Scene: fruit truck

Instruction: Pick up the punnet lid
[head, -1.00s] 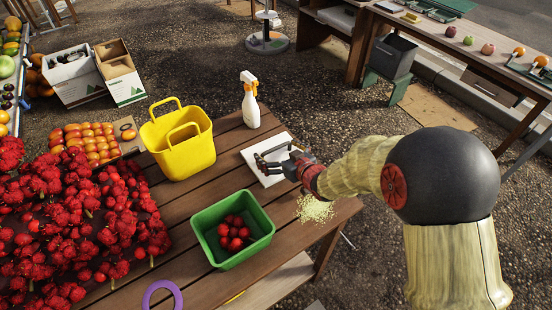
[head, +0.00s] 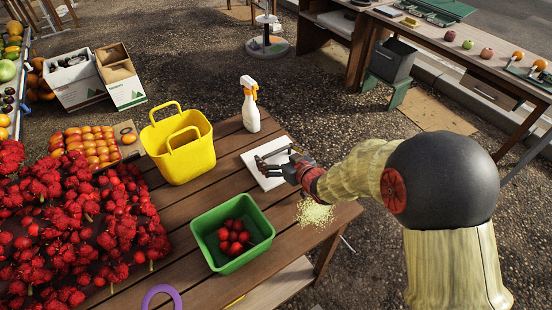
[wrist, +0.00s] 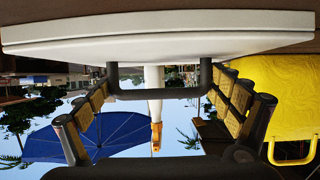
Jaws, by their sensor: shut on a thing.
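The punnet lid (head: 270,181) is a flat white square with a dark bar handle, lying on the wooden table. In the wrist view the white lid (wrist: 160,42) spans the top of the upside-down picture, and its dark handle (wrist: 158,95) stands between my fingers. The lid looks level. Whether it is clear of the table cannot be told.
A green punnet (head: 200,241) holding strawberries stands in front. A yellow basket (head: 190,160) and white spray bottle (head: 250,110) stand behind on the table (head: 190,205). Crumbs (head: 314,212) lie near its right edge. Red berries (head: 70,230) are heaped at left.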

